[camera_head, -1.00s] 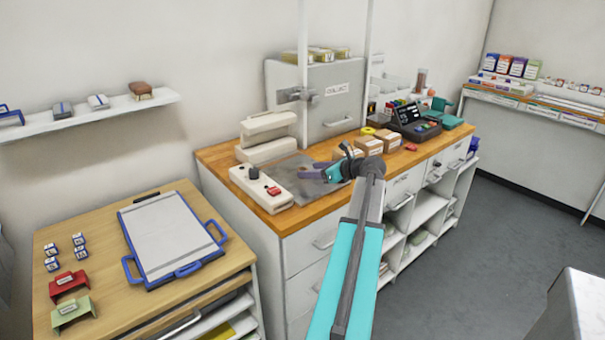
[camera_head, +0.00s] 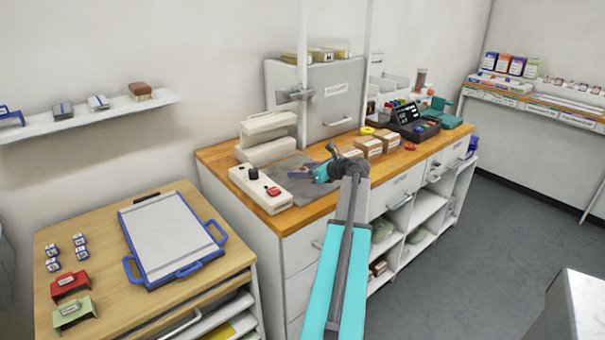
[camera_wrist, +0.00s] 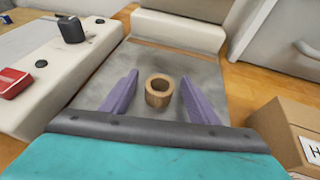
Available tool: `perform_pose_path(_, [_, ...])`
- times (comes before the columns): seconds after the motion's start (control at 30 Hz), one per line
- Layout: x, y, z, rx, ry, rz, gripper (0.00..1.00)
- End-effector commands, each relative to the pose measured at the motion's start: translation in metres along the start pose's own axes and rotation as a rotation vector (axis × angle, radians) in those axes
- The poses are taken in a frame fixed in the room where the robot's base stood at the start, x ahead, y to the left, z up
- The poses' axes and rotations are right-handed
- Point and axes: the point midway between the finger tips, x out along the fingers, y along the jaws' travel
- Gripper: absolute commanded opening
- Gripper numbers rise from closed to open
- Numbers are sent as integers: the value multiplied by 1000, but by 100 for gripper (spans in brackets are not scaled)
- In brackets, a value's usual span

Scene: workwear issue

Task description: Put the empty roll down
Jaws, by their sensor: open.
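The empty roll (camera_wrist: 159,91) is a short brown cardboard tube with a round hole. In the wrist view it stands upright on a grey mat (camera_wrist: 190,66), between the two fingers and apart from both. My gripper (camera_wrist: 160,98) has purple fingers, spread open on either side of the roll. In the head view my gripper (camera_head: 322,164) is over the grey mat (camera_head: 288,170) on the wooden counter; the roll is too small or hidden to make out there.
A white control box (camera_wrist: 58,62) with a black knob and red button lies left of the mat. A cardboard box (camera_wrist: 290,130) is close on the right. A white machine (camera_head: 266,138) stands behind the mat. More cartons (camera_head: 368,146) line the counter.

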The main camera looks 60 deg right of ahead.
Motion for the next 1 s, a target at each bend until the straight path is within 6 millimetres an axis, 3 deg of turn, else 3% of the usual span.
perform_pose_path(0.37, [0,0,0,0,0,1,55])
perform_pose_path(0.6, [0,1,0,0,0,1,14])
perform_pose_path(0.67, [0,1,0,0,0,1,8])
perform_pose_path(1.0, [0,1,2,-1,0,2,8])
